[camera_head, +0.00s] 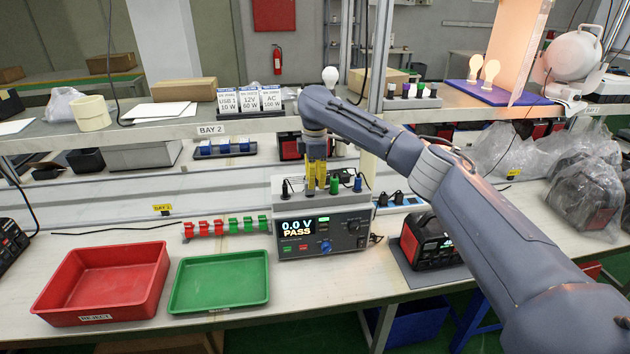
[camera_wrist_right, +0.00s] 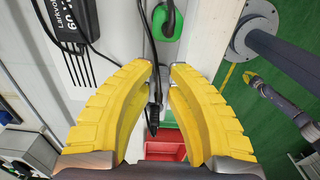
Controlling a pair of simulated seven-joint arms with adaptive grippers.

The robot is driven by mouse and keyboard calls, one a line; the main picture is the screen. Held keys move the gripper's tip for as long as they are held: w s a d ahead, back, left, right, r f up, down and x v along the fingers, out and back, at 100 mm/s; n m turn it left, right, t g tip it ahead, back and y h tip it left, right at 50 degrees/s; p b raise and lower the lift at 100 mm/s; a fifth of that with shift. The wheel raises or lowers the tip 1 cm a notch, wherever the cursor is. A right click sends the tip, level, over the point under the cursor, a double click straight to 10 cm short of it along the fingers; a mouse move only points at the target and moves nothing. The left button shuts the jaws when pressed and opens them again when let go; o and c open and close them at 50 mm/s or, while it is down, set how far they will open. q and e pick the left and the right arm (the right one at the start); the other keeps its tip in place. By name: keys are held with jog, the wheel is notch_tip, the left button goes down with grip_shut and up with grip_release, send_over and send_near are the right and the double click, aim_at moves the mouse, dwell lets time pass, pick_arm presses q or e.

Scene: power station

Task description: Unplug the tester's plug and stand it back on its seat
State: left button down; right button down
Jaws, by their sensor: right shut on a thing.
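The tester (camera_head: 322,232) stands mid-table, its display reading "0.0 V PASS". On its top ledge stand a black plug (camera_head: 285,189) at the left, a green plug (camera_head: 334,184) and a blue plug (camera_head: 357,184). My right gripper (camera_head: 316,190) points down over the ledge, between the black and green plugs. In the right wrist view its yellow fingers (camera_wrist_right: 162,70) are shut on a slim black plug (camera_wrist_right: 154,112) with a cable. The held plug is hidden behind the fingers in the head view. A green plug (camera_wrist_right: 164,22) shows beyond the fingertips.
A power station (camera_head: 430,238) sits on a mat right of the tester. A red reject tray (camera_head: 105,315) and a green tray (camera_head: 220,304) lie at the left front. Red and green clips (camera_head: 225,228) line up left of the tester. A shelf (camera_head: 200,137) runs behind.

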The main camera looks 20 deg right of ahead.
dwell(0.8)
jog(key=c, duration=1.3)
grip_release()
jog(key=shift+o, duration=0.2)
